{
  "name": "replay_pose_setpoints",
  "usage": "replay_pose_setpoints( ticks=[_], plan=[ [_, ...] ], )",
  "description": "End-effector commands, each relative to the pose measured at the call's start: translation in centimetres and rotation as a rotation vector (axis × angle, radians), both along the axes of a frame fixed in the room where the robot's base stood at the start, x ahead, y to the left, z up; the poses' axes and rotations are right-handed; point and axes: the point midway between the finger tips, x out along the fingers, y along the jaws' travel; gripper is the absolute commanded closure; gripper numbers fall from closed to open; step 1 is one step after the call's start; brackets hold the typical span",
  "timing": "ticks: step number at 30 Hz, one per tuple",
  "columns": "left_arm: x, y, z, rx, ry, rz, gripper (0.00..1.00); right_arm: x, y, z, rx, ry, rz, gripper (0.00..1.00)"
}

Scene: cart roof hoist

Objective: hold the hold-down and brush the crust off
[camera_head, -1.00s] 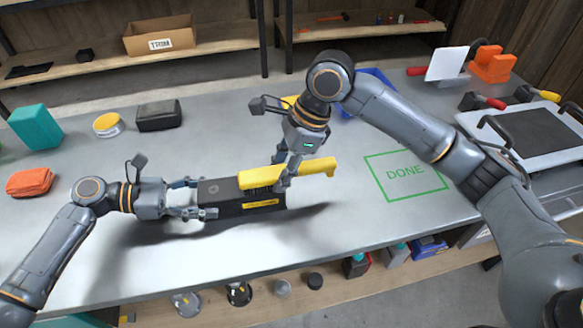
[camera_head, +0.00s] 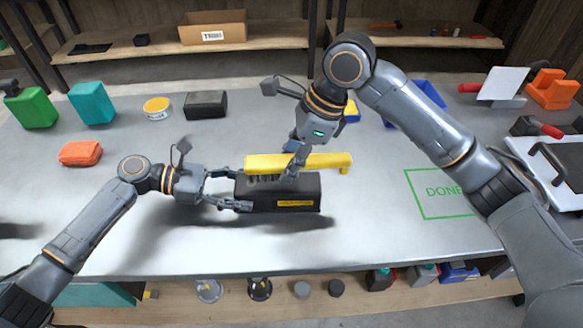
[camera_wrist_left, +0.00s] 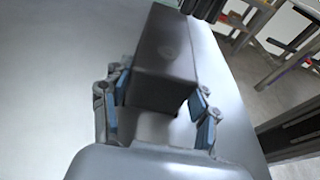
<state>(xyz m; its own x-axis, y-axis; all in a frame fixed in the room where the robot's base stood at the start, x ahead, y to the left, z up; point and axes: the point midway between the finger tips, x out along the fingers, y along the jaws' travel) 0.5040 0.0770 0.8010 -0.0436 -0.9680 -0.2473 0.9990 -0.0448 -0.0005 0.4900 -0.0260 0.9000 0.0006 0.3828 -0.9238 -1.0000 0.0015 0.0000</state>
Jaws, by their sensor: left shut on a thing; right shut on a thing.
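The hold-down, a dark box-shaped block (camera_head: 308,190) with a yellow label, is on the grey table in the head view. My left gripper (camera_head: 240,190) is shut on its left end. The left wrist view shows the block (camera_wrist_left: 165,55) between my left fingers (camera_wrist_left: 160,97). A yellow brush (camera_head: 325,161) with dark bristles lies lengthwise along the block's top, its right end past the block's edge. My right gripper (camera_head: 292,170) is shut on the brush's handle from above. The bristles appear to touch the block's top. I cannot make out any crust.
A green DONE outline (camera_head: 440,192) is to the right. An orange bundle (camera_head: 80,153), a yellow-lidded tin (camera_head: 157,108), a black case (camera_head: 205,104) and teal (camera_head: 92,103) and green (camera_head: 30,107) containers stand at the left. The front of the table is clear.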

Motion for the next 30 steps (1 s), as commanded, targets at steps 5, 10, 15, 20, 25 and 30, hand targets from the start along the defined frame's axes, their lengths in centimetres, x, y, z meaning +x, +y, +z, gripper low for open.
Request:
replay_pose_setpoints(
  ticks=[5, 10, 15, 20, 25, 30],
  plan=[
    [0.0, 0.0, 0.0, -0.001, 0.000, 0.000, 0.70, 0.0, 0.0, 1.7, 0.001, -0.003, 0.001, 0.98],
    [0.0, 0.0, 0.0, 0.000, 0.000, 0.000, 0.70, 0.0, 0.1, 3.3, 0.002, -0.002, 0.001, 0.98],
    [0.0, 0.0, 0.0, 0.000, 0.000, 0.000, 0.70, 0.0, 0.0, 4.1, 0.001, -0.001, 0.001, 0.98],
    [0.0, 0.0, 0.0, 0.000, 0.000, 0.000, 0.70, 0.0, 0.0, 4.2, 0.001, -0.001, 0.001, 0.98],
    [0.0, 0.0, 0.0, 0.000, 0.000, 0.000, 0.70, 0.0, 0.0, 4.2, 0.001, -0.001, 0.001, 0.98],
    [0.0, 0.0, 0.0, 0.000, 0.000, 0.000, 0.34, 0.0, 0.0, 4.2, 0.001, -0.001, 0.001, 0.98]
  ],
)
